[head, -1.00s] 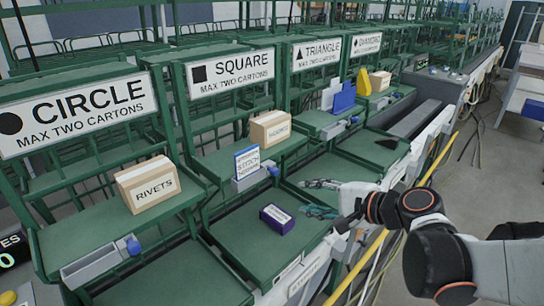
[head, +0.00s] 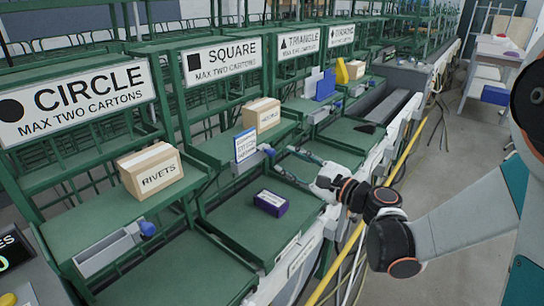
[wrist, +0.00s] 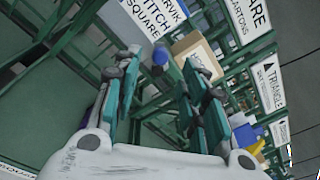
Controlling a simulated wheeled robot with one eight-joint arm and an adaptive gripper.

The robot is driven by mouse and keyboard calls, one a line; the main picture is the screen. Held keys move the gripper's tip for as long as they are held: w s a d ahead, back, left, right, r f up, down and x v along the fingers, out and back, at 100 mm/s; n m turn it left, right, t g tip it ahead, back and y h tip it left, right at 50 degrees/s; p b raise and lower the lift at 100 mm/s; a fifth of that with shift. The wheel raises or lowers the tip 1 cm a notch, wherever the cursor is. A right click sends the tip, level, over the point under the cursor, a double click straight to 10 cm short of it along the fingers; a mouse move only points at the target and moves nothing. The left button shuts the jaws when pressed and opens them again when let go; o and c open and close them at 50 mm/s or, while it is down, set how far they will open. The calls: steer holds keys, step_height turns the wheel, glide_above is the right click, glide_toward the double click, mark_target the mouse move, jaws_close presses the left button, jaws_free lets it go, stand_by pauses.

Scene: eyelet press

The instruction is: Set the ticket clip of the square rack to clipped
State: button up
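The square rack's ticket clip is a grey holder (head: 245,165) on the front edge of the upper shelf, with a blue knob (head: 268,150) at its right end. A white and blue ticket (head: 246,145) stands upright at the holder. The clip's exact setting cannot be told. My gripper (head: 284,160) is open just right of the knob. In the wrist view the teal fingers (wrist: 160,64) are spread, and the blue knob (wrist: 160,56) appears between their tips. The ticket (wrist: 152,20) shows beyond the left finger. I cannot see any contact.
A carton (head: 262,114) sits on the square shelf behind the ticket. A purple box (head: 271,203) lies on the lower shelf below my gripper. The circle rack holds a rivets carton (head: 151,171) and its own blue knob (head: 147,229). A yellow rail (head: 343,264) runs along the front.

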mark_target(274, 154)
steer(key=b+x, duration=0.1)
steer(key=x, duration=0.6)
steer(key=shift+w+a, duration=0.2)
steer(key=shift+w, duration=0.05)
